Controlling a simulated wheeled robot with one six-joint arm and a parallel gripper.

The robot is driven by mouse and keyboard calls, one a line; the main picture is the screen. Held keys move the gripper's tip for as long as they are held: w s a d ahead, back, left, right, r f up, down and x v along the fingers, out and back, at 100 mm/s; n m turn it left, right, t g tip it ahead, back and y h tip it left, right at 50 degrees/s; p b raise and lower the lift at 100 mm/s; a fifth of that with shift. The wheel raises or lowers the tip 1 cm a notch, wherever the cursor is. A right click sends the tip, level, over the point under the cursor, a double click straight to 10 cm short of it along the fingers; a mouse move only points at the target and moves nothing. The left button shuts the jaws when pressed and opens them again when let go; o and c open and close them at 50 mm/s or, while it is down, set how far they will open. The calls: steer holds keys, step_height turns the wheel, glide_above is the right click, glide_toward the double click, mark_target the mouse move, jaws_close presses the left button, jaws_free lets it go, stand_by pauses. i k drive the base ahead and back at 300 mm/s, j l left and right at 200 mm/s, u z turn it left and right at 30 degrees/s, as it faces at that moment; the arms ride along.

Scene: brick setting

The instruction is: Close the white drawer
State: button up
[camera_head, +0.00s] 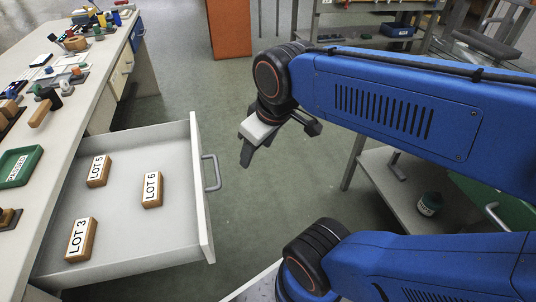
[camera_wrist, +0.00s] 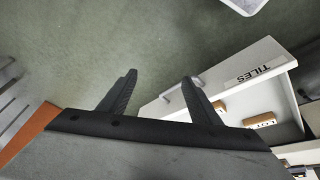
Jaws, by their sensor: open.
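The white drawer (camera_head: 150,221) is pulled out from the bench at the left in the head view. Several wooden blocks lie in it, labelled LOT 5 (camera_head: 98,171), LOT 6 (camera_head: 151,189) and LOT 3 (camera_head: 80,240). Its grey handle (camera_head: 211,172) is on the front panel, facing right. My gripper (camera_head: 247,160) is in the air beyond and to the right of the handle, apart from it. In the wrist view my gripper (camera_wrist: 160,88) is open with nothing between its fingers. The drawer front (camera_wrist: 245,72) there carries a TILES label, and one finger overlaps the panel in the picture.
The bench top (camera_head: 62,130) holds tools, small parts and a green tray (camera_head: 18,165). Other closed drawers (camera_head: 121,72) sit farther along the bench. An orange cabinet (camera_head: 229,28) stands at the back. A grey shelf unit (camera_head: 385,180) is at the right. Green floor (camera_head: 255,215) lies clear beside the drawer.

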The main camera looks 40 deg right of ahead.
mark_target(130, 239)
steer(key=k+l, duration=0.15)
steer(key=k, duration=0.3)
steer(key=k+l, duration=0.2)
steer(key=k, duration=0.2)
steer(key=j+z, duration=0.05)
